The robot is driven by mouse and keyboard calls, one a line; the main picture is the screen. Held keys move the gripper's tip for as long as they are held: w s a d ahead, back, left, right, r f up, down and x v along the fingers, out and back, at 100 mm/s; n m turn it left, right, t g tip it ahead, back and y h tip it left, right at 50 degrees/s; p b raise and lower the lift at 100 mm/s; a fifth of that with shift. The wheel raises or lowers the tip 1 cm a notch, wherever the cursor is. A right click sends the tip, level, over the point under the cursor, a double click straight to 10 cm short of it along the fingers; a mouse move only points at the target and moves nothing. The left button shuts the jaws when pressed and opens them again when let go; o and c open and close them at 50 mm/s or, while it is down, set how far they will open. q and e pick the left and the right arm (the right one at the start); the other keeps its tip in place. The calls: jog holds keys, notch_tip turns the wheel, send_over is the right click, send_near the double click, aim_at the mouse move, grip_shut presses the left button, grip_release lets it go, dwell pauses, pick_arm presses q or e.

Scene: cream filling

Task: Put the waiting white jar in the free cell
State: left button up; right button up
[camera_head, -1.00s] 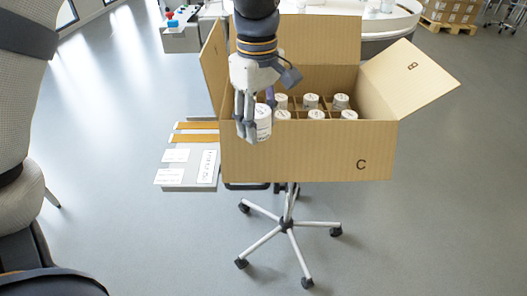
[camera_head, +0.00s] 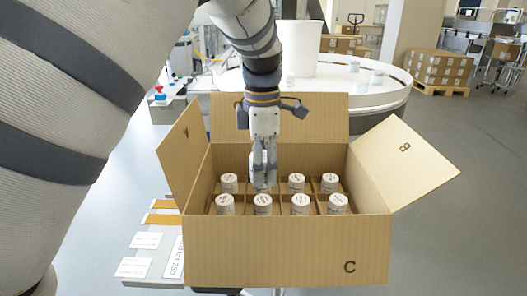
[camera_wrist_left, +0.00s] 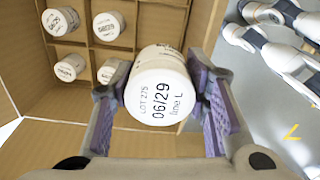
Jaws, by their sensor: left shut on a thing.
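My left gripper (camera_head: 263,178) is shut on a white jar (camera_wrist_left: 160,92), whose lid reads "LOT 275 06/29 line L" in the left wrist view. In the head view the gripper points down over the open cardboard box (camera_head: 235,250), and its fingers largely hide the held jar. The box has a cell divider (camera_wrist_left: 88,48) and holds several white jars in two rows, such as a front-row jar (camera_head: 299,205) and a back-row jar (camera_head: 296,183). The second back-row place from the left is behind the gripper; I cannot see whether the held jar is inside that cell. My right gripper is out of view.
The box flaps stand open, with the right flap (camera_head: 405,165) leaning outward and the left flap (camera_head: 183,165) beside my arm. A grey side shelf (camera_head: 150,270) with labels lies at the box's left. A round white table (camera_head: 390,98) stands behind.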

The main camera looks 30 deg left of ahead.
pick_arm(q)
notch_tip(320, 180, down, 20)
jog(key=b, duration=0.3)
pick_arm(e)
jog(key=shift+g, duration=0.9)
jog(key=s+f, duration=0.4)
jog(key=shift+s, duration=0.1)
pick_arm(q)
jog(key=o, duration=1.3)
notch_tip(320, 180, up, 12)
jog(key=shift+r, duration=0.1)
